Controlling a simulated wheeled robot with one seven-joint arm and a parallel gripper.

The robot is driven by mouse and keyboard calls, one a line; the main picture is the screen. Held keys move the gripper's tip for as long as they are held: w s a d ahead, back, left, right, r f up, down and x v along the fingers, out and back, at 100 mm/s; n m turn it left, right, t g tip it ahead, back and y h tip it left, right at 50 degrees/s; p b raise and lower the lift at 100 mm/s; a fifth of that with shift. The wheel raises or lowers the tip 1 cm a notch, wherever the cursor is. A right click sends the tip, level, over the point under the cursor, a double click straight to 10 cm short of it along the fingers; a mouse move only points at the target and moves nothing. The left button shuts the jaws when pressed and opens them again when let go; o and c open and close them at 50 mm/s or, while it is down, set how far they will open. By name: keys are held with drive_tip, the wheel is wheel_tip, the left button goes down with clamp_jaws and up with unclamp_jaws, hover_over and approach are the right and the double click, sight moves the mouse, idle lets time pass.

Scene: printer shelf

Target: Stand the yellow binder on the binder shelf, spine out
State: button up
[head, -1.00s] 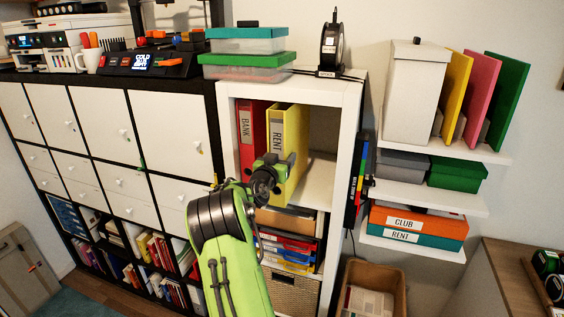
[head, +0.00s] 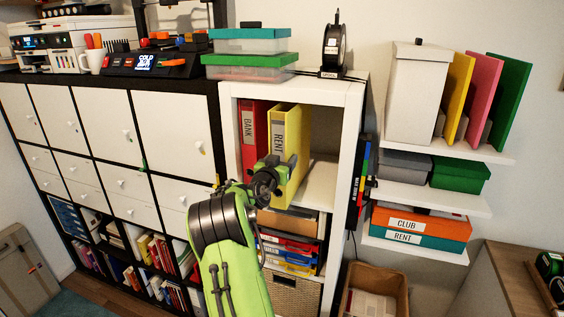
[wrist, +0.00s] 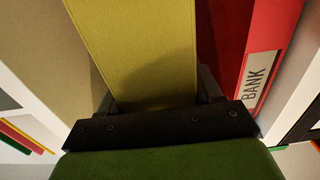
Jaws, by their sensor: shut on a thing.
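The yellow binder (head: 294,140) stands upright in the top compartment of the white shelf (head: 345,130), right of the red BANK binder (head: 253,135). Its spine, with a RENT label, faces out. My gripper (head: 272,172) is at the lower part of the binder's front. In the wrist view the gripper (wrist: 160,103) is shut on the yellow binder (wrist: 145,45), with a finger on each side of it. The red binder (wrist: 245,50) is close beside it there. The binder's lower end is partly hidden by my gripper.
The compartment has free room right of the yellow binder (head: 322,180). Below are paper trays (head: 285,250) and a wicker basket (head: 292,295). Clear boxes (head: 248,55) and a black spool (head: 333,45) stand on top. Wall shelves (head: 430,190) are at right.

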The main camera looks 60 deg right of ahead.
drive_tip(key=shift+r, duration=0.1)
drive_tip(key=o, duration=1.5)
drive_tip(key=shift+a, duration=0.1)
drive_tip(key=s+a+b, duration=0.2)
drive_tip(key=a+b, duration=0.3)
drive_tip(key=a, duration=1)
drive_tip(key=shift+s+a, duration=0.2)
drive_tip(key=shift+s, duration=0.2)
